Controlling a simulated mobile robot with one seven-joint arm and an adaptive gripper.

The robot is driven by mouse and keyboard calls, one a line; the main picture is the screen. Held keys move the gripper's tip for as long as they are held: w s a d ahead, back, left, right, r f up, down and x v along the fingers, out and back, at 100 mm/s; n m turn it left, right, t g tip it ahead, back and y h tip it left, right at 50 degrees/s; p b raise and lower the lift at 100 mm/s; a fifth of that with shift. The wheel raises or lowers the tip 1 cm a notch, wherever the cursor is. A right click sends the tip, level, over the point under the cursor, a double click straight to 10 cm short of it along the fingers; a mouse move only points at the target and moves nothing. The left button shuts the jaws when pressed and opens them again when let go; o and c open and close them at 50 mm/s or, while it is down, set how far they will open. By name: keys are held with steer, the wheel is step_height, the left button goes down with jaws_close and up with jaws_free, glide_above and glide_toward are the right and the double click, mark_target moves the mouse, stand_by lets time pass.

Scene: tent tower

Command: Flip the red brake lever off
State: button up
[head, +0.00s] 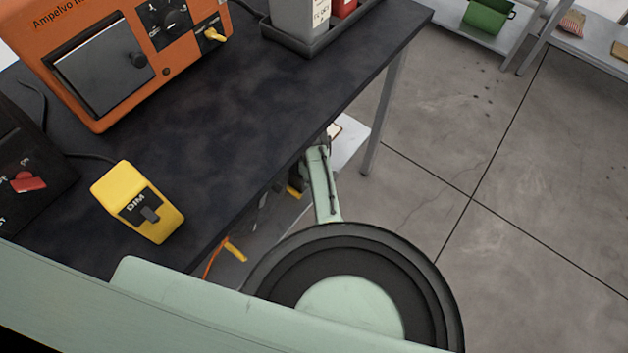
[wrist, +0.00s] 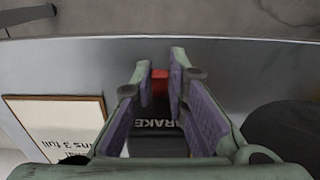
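In the wrist view, a red lever (wrist: 160,83) shows between the fingers of my gripper (wrist: 162,72). It sits by a dark box (wrist: 162,112) with white lettering that reads "BRAKE". The fingers are apart, one on each side of the red lever in the picture. I cannot tell whether either finger touches it, and its lower part and the box sides are partly hidden by the fingers. In the head view the gripper is mostly hidden beside and below the tabletop edge, and the brake box cannot be made out.
A framed card (wrist: 62,128) stands left of the fingers in the wrist view. In the head view, the dark tabletop (head: 235,110) holds an orange device (head: 95,75), a yellow DIM switch (head: 138,203) and another red lever (head: 28,182) on a black box. A table leg (head: 378,125) stands near my arm.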

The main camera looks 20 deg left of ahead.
jaws_close()
steer(key=y, duration=0.1)
steer(key=t+y, duration=0.1)
steer(key=shift+s+d+f+y, duration=0.15)
steer(key=shift+d+f+y, duration=0.15)
steer(key=shift+f, duration=0.1)
steer(key=shift+d+f+t+y+b, duration=0.1)
steer(key=shift+f+t+y+b, duration=0.25)
steer(key=shift+y, duration=0.35)
steer(key=f+t+y+b, duration=0.1)
steer(key=y+b, duration=0.1)
steer(key=b, duration=0.1)
steer(key=shift+d+f, duration=0.1)
steer(key=shift+f, duration=0.05)
steer(key=y+b, duration=0.2)
steer(key=b, duration=0.1)
steer(key=shift+f+t, duration=0.25)
steer(key=shift+t, duration=0.1)
steer(key=shift+y+b, duration=0.5)
steer(key=shift+b, duration=0.35)
steer(key=shift+r+t, duration=0.15)
steer(key=shift+t, duration=0.15)
